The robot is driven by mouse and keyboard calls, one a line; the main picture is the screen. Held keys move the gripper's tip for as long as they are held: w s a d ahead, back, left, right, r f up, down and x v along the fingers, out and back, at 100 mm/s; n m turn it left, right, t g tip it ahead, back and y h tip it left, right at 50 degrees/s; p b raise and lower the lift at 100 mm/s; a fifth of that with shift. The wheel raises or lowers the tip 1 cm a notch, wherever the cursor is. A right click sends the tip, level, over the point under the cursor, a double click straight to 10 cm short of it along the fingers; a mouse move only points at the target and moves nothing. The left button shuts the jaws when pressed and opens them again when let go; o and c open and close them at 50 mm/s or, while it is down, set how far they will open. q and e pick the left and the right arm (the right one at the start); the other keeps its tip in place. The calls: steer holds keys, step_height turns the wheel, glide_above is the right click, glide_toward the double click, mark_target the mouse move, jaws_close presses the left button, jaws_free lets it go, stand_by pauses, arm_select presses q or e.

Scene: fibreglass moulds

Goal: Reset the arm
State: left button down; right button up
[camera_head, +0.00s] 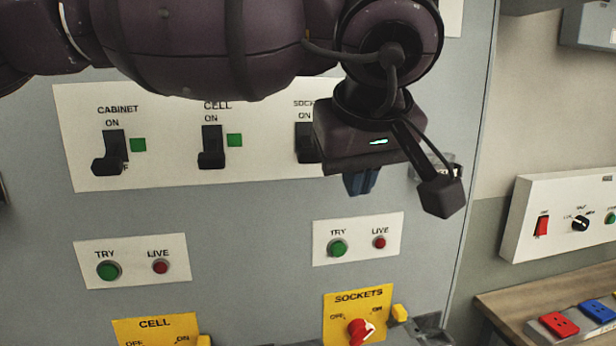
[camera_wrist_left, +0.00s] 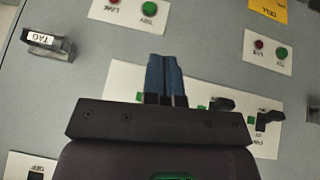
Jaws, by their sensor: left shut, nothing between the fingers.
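My left arm comes in from the left across the top of the head view. Its gripper (camera_head: 361,184) points down in front of the panel, by the partly hidden sockets switch (camera_head: 304,142). In the left wrist view its two blue fingers (camera_wrist_left: 165,76) are together with nothing between them. The white switch plate (camera_head: 260,170) carries the cabinet switch (camera_head: 113,152) and the cell switch (camera_head: 211,147), both with levers down and a green square beside each. My right gripper is in neither view.
Below are TRY and LIVE plates (camera_head: 86,276) and yellow CELL (camera_head: 155,325) and SOCKETS (camera_head: 342,300) plates; the sockets one has a red knob (camera_head: 360,331). A tag (camera_wrist_left: 42,41) sticks out from the panel. At right are a white control box (camera_head: 520,240) and a bench (camera_head: 490,300).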

arm_select(q)
steer(key=s+d+f+n+g+h, duration=0.55)
steer(key=s+f+g+h, duration=0.25)
steer(key=f+g, duration=0.4)
steer(key=w+a+f+n+t+h, duration=0.2)
steer(key=w+a+n+t+h, duration=0.25)
steer(key=n+h, duration=0.55)
steer(key=w+a+f+n+t+h, duration=0.25)
steer(key=w+n+t+h, duration=0.3)
steer(key=n, duration=0.95)
steer(key=w+a+f+n+t+y, duration=0.2)
steer(key=a+f+n+t+y, duration=1.5)
steer(key=n, duration=0.9)
steer(key=s+a+f+n+g+y, duration=0.2)
steer(key=s+a+f+n+g, duration=0.1)
steer(key=f, duration=0.5)
steer(key=s+a+f+n+g+y, duration=0.2)
steer(key=s+a+f+n+g, duration=0.1)
steer(key=s+a+f+n, duration=0.2)
steer(key=s+a+f+n+g+y, duration=0.3)
steer(key=s+a+f, duration=0.5)
steer(key=f, duration=0.3)
steer(key=shift+s+n+g, duration=0.3)
steer(key=shift+s+n, duration=0.25)
steer(key=shift+s, duration=0.05)
